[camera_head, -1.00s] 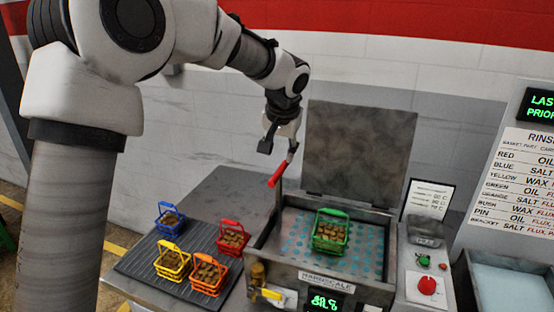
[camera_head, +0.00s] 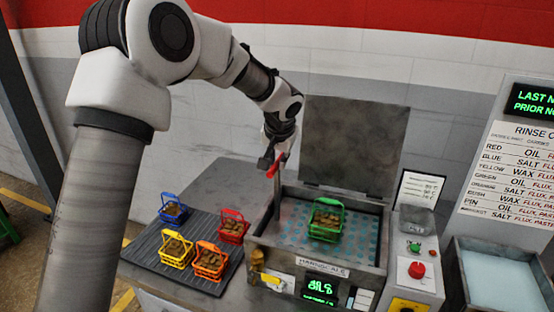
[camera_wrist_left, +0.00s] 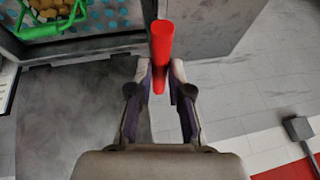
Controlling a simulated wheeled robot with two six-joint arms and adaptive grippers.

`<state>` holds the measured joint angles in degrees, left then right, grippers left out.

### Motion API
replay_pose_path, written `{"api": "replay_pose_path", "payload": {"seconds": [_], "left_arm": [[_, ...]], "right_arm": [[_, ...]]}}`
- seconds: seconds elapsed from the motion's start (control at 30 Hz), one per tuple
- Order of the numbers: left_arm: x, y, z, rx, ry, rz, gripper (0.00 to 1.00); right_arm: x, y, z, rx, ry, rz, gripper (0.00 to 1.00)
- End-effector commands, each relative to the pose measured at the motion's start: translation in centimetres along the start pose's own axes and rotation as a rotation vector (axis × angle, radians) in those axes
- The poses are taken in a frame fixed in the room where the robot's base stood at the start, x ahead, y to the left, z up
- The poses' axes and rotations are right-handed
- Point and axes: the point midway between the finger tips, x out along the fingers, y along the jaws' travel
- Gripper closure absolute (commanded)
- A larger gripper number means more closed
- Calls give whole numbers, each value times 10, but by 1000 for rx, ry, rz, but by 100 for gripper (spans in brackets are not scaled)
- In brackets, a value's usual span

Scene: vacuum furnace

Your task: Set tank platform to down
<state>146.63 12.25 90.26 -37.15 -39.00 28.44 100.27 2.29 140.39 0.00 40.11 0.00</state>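The tank (camera_head: 270,243) stands open with its lid (camera_head: 352,145) raised at the back. Its platform (camera_head: 300,226), a plate with blue-looking holes, lies inside near the rim; a green basket (camera_head: 326,222) of brown parts stands on it. A red lever handle (camera_head: 277,166) rises at the tank's back left corner. My left gripper (camera_head: 271,156) is at this handle. In the left wrist view the red handle (camera_wrist_left: 160,50) lies between the two fingertips (camera_wrist_left: 160,75), very close to both; whether they press on it I cannot tell. My right gripper is out of view.
A dark ribbed mat (camera_head: 150,262) left of the tank holds blue (camera_head: 173,212), red (camera_head: 233,227), yellow (camera_head: 176,251) and orange (camera_head: 210,260) baskets. A control box with a red button (camera_head: 417,270) and a second basin (camera_head: 500,275) stand right of the tank.

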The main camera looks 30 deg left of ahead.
Motion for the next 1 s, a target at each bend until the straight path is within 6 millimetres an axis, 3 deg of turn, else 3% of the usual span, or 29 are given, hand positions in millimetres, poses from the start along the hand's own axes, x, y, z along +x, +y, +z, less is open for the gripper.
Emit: {"api": "replay_pose_path", "payload": {"seconds": [0.17,0.57,0.97,1.0], "left_arm": [[12,2,5,1,-3,-1,100],[97,20,41,1,-6,0,100],[102,21,44,1,-9,0,100],[102,22,44,1,-10,0,68]], "right_arm": [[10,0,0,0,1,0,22],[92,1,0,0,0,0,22],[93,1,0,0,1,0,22],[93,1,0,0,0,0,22]]}}
